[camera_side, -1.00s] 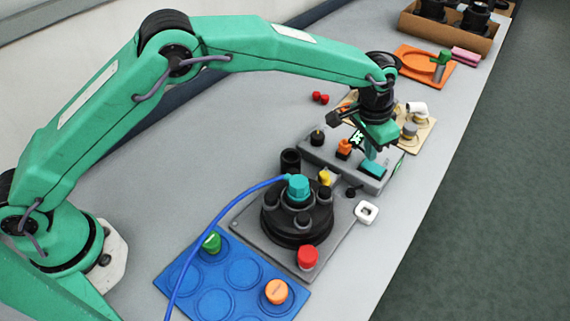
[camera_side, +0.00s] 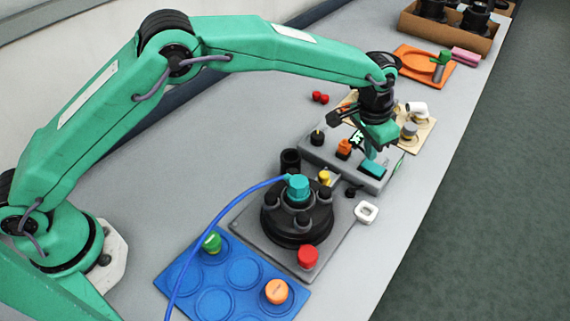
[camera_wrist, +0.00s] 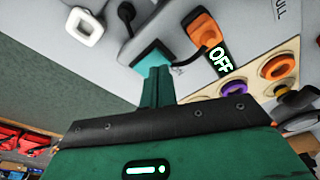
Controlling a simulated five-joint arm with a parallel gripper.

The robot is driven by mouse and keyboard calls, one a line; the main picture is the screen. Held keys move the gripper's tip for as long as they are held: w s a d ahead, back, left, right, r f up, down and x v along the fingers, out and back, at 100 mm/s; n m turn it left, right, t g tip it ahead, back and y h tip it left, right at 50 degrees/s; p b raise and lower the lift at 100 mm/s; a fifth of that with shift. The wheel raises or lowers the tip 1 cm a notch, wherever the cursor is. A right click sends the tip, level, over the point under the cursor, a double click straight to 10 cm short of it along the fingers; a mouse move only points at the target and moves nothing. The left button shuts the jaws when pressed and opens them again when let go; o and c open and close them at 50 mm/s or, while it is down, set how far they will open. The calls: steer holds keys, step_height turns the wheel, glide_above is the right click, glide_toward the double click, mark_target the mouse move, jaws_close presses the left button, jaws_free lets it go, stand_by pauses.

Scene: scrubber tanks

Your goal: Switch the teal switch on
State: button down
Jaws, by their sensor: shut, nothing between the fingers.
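The teal switch (camera_side: 372,169) sits at the right end of a grey switch panel (camera_side: 325,160). It also shows in the wrist view as a teal block (camera_wrist: 146,53). My gripper (camera_side: 369,153) points down with its shut fingers at the teal switch. In the wrist view the green fingers (camera_wrist: 156,76) are together, meeting or overlapping the edge of the switch; I cannot tell whether they press on it. The fingers hide part of it. A lit OFF sign (camera_wrist: 220,59) stands near the orange switch (camera_wrist: 203,29). The teal switch's own state is not readable.
A black round fixture with a teal cap (camera_side: 299,187) and blue hose stands in front of the panel. A white square ring (camera_side: 366,212) lies near the table edge. A beige board (camera_side: 420,128) with knobs lies behind the panel. A blue tray (camera_side: 184,268) lies front left.

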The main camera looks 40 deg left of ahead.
mark_target(365, 162)
steer(key=shift+f, duration=0.9)
stand_by(1.2)
steer(key=shift+r, duration=3.5)
steer(key=s+a+r+n+t, duration=0.1)
steer(key=s+a+r+n, duration=0.1)
steer(key=s+a+r, duration=0.7)
steer(key=s+a+r+n+t, duration=0.1)
steer(key=s+a+r, duration=0.1)
steer(key=a+r, duration=0.8)
steer(key=s+a+f+n+t, duration=0.1)
steer(key=s+a+f, duration=0.2)
steer(key=s+a, duration=0.4)
steer(key=s+a+f+n+t+y, duration=0.1)
steer(key=s+a, duration=0.6)
steer(key=s, duration=0.7)
step_height(365, 162, down, 2)
steer(key=shift+a+f+n, duration=0.1)
steer(key=shift+a+n, duration=0.1)
steer(key=shift+n, duration=0.3)
